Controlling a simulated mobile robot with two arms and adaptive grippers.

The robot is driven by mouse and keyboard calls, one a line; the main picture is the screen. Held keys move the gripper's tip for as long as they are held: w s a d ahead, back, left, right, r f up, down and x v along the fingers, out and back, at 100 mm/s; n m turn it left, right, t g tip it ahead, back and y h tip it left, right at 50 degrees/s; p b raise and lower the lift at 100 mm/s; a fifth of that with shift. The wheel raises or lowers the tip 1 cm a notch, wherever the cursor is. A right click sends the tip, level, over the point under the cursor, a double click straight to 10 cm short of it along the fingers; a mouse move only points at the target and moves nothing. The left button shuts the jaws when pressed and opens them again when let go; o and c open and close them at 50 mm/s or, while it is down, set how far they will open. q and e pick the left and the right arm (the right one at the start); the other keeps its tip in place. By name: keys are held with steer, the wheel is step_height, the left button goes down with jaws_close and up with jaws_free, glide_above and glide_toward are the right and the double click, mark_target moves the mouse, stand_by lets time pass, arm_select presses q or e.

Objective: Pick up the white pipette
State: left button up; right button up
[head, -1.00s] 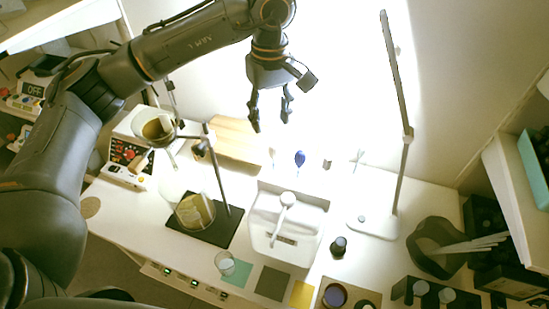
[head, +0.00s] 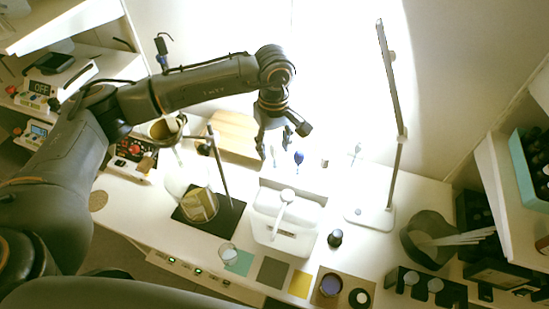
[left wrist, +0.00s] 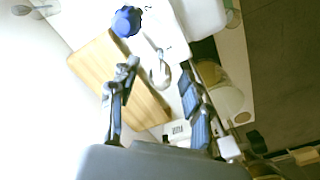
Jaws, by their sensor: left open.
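The white pipette (left wrist: 160,74) shows in the left wrist view as a pale rounded top on a thin stem, between my fingers. In the head view it is a small pale upright shape (head: 273,157), partly lost in glare, behind the white box. My left gripper (head: 273,148) is open just above it, fingers pointing down. In the left wrist view the fingers of the left gripper (left wrist: 158,76) stand apart on either side of it; I cannot tell whether they touch it. A blue-topped pipette (head: 299,158) stands just to the right, its blue top large in the wrist view (left wrist: 126,21). My right gripper is not in view.
A wooden box (head: 236,133) lies left of the gripper. A stand with a dark base (head: 228,218) and glassware is at the left front. The white box (head: 266,232) is in front, a white lamp (head: 398,140) to the right. Coloured squares and small jars line the front edge.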

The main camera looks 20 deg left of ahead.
arm_select(q)
steer(key=c, duration=0.7)
steer(key=shift+r, duration=0.1)
steer(key=shift+r, duration=0.2)
step_height(320, 180, up, 8)
steer(key=b, duration=0.4)
steer(key=shift+r, duration=0.75)
